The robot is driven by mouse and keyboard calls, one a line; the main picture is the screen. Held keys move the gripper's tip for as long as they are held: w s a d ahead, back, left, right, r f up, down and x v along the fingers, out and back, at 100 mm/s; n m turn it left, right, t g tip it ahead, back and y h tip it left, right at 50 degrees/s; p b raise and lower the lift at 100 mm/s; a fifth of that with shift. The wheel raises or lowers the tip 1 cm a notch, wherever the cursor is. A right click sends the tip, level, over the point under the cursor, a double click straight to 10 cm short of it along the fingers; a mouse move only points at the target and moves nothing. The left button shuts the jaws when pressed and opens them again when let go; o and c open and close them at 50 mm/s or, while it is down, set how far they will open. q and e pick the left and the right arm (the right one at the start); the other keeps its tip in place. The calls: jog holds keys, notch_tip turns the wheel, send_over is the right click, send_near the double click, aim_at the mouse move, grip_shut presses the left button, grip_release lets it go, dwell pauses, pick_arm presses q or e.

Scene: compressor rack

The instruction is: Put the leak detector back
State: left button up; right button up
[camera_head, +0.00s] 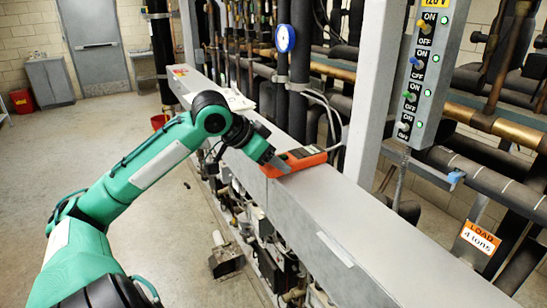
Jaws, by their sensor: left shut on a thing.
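The leak detector (298,160) is an orange device with a dark display. It is at the top of the long grey beam of the compressor rack (330,215), near the middle of the picture. My left gripper (276,163) reaches in from the left and is shut on the detector's left end. The jaws are small and partly hidden, and I cannot tell whether the detector touches the beam. My right gripper is not in view.
A control box (432,72) with several switches is on a grey post at the right. A blue round gauge (285,38) is on a pipe behind the beam. Papers (238,100) lie farther along the beam. Open floor (110,130) is at the left.

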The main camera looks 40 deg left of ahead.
pick_arm(q)
jog(key=shift+f, duration=0.1)
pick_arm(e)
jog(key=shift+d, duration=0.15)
pick_arm(q)
jog(key=o, duration=0.8)
jog(key=shift+o, duration=0.9)
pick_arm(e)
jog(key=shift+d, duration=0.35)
pick_arm(q)
jog(key=shift+s+a+r, duration=0.1)
jog(key=shift+s+r, duration=0.25)
jog(key=shift+r, duration=0.15)
jog(key=b+v, duration=0.2)
jog(key=v, duration=0.9)
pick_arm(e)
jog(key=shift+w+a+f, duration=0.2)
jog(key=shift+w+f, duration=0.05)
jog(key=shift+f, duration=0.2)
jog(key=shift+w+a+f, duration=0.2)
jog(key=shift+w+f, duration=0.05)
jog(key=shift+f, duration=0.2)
